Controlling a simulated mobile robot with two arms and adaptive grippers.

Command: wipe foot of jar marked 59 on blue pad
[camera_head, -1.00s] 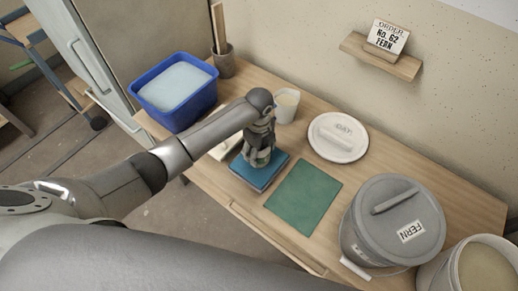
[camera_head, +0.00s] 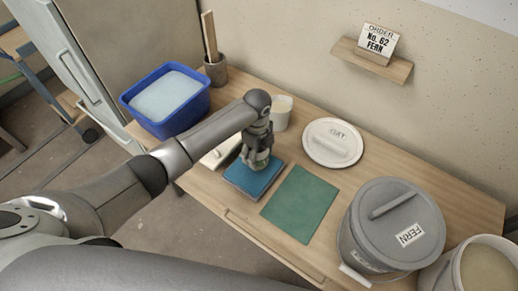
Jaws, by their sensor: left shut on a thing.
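My left gripper (camera_head: 260,161) reaches down over the back part of the blue pad (camera_head: 249,184). It is shut on a small pale-greenish jar, mostly hidden between the fingers. The jar is at or just above the pad; I cannot tell whether its foot touches. No number on it can be read. My right gripper is not in view.
A green mat (camera_head: 301,204) lies right of the pad. A white lid (camera_head: 332,143), a whitish cup (camera_head: 281,112) and a blue tub (camera_head: 166,98) stand behind. A grey lidded FERN bucket (camera_head: 384,234) and an open bucket (camera_head: 484,268) are at right. The order card (camera_head: 379,43) reads No. 62 FERN.

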